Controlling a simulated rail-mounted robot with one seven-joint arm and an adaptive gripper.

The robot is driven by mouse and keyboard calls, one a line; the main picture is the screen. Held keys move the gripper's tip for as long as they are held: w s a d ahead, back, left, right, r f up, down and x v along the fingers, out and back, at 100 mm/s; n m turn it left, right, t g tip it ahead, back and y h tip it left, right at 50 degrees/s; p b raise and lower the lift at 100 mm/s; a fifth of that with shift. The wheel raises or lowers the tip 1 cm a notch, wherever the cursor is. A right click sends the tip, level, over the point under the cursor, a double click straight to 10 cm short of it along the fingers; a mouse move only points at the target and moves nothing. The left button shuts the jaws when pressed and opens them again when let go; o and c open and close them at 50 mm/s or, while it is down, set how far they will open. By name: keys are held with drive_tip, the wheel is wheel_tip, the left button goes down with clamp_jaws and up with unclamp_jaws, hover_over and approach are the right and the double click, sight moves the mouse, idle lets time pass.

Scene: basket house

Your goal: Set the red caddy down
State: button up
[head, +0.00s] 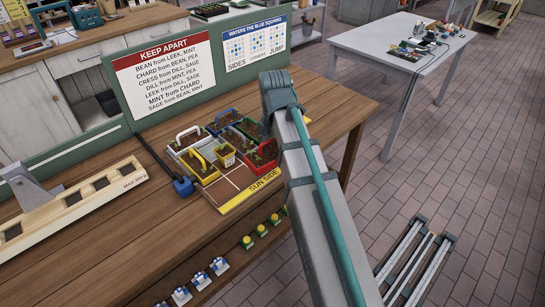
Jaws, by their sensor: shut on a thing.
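The red caddy (266,165) shows at the right of a group of planted caddies on the bench, partly covered by my arm. Its red handle and dark soil with green leaves show. It is over or on the gridded board (238,183), whose yellow front strip reads SUN SIDE; whether it touches the board I cannot tell. My gripper is hidden behind my arm, so its fingers and hold do not show.
Close by are a white-handled caddy (189,139), a blue caddy (220,121), a yellow caddy (198,167) and a small yellow pot (226,155). The board's front left cells are bare. A KEEP APART sign (163,72) stands behind. A wooden rack (75,208) lies left.

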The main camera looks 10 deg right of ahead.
drive_tip(key=shift+n, duration=0.6)
drive_tip(key=shift+w+f, duration=0.1)
drive_tip(key=shift+w, duration=0.25)
drive_tip(key=w+f+p, duration=0.1)
drive_tip(key=w+f, duration=0.2)
drive_tip(key=w, duration=0.1)
drive_tip(key=w+d+f+p, duration=0.1)
drive_tip(key=w+f, duration=0.2)
drive_tip(key=w, duration=0.1)
drive_tip(key=w+f+p, duration=0.1)
drive_tip(key=w+f, duration=0.2)
drive_tip(key=w, duration=0.2)
drive_tip(key=shift+d+f, duration=0.25)
drive_tip(key=shift+d, duration=0.15)
drive_tip(key=shift+f+p, duration=0.85)
drive_tip(key=shift+f, duration=0.8)
drive_tip(key=shift+f, duration=0.1)
drive_tip(key=o, duration=1.3)
drive_tip(key=shift+o, duration=0.2)
